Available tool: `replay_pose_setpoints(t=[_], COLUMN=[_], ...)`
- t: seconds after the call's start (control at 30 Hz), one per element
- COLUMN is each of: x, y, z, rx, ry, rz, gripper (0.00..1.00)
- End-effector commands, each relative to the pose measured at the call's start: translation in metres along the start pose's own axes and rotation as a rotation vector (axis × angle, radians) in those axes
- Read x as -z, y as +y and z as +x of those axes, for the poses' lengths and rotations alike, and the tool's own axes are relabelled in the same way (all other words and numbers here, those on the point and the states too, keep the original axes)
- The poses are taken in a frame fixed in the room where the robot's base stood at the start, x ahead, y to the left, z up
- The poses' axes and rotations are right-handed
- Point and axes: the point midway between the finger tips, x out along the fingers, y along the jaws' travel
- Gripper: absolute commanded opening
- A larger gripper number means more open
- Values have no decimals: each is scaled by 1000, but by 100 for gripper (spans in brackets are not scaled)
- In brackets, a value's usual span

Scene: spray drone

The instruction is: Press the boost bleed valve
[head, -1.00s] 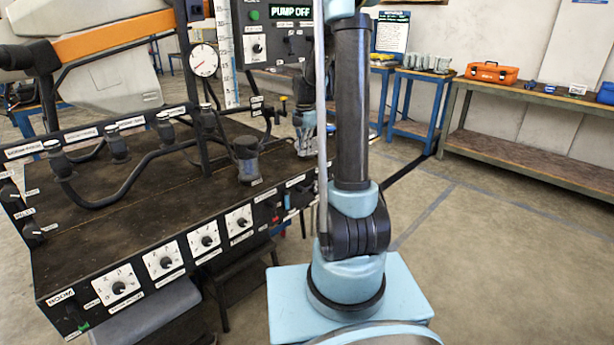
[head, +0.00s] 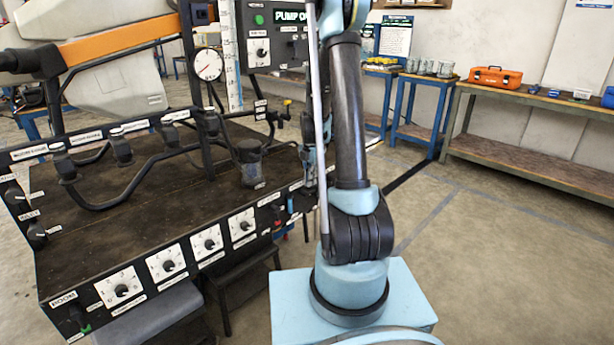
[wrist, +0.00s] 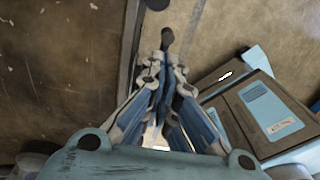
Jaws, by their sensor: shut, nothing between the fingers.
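My gripper (wrist: 164,72) is shut and empty in the wrist view, its fingers pointing toward the dark edge of the bench. A dark rounded knob on a short stem (wrist: 168,38) stands just beyond the fingertips; I cannot tell if they touch or if this is the boost bleed valve. In the head view my gripper (head: 311,172) hangs by the right end of the bench (head: 130,205), partly hidden by my arm.
Several dials (head: 167,265) line the bench front. Black pipes and a dark cylinder (head: 249,163) stand on top. A pump panel (head: 272,35) and a gauge (head: 208,64) rise behind. A workbench with an orange toolbox (head: 494,77) is at the right. Floor between is clear.

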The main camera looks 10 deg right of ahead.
Motion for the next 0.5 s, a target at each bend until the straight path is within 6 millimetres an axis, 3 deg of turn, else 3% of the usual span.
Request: replay_pose_setpoints(t=[0.5], x=[-7], y=[-1], z=[10], rx=[0], ry=[0], rz=[0], gripper=[0])
